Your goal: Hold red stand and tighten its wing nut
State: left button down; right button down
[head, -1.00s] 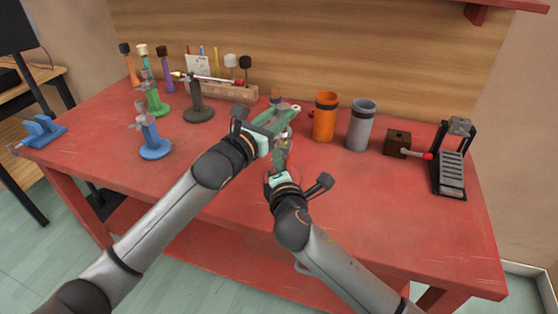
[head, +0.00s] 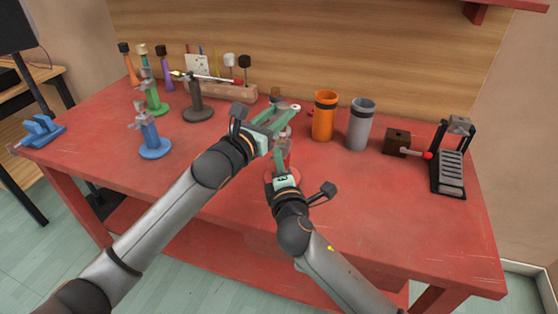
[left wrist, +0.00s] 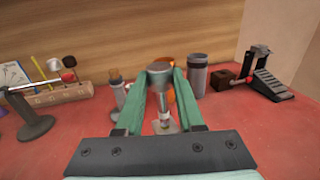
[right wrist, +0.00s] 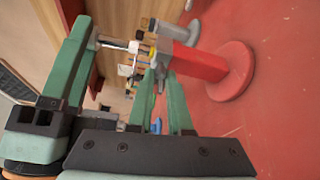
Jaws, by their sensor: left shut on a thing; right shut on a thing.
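The red stand (head: 287,151) is upright near the middle of the table, largely hidden by my grippers in the head view. Its red post and round base show sideways in the right wrist view (right wrist: 232,70). My right gripper (head: 280,156) is lower, coming in from the front. Its fingers are shut on the small metal wing nut (right wrist: 163,60) at the side of the stand's post. The nut is hidden in the head view.
An orange cup (head: 325,117) and a grey cup (head: 360,124) stand just right of my grippers. A brown box (head: 397,142) and a black pedal (head: 450,165) are farther right. Blue (head: 153,145), green (head: 155,101) and dark grey (head: 197,108) stands are left. The front right table is clear.

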dwell(0.8)
jog(key=c, duration=1)
grip_release()
jog(key=s, duration=0.4)
jog(key=s+d, duration=0.1)
jog(key=s, duration=0.3)
jog(key=s+r, duration=0.1)
jog(key=s, duration=0.3)
jog(key=shift+d, duration=0.4)
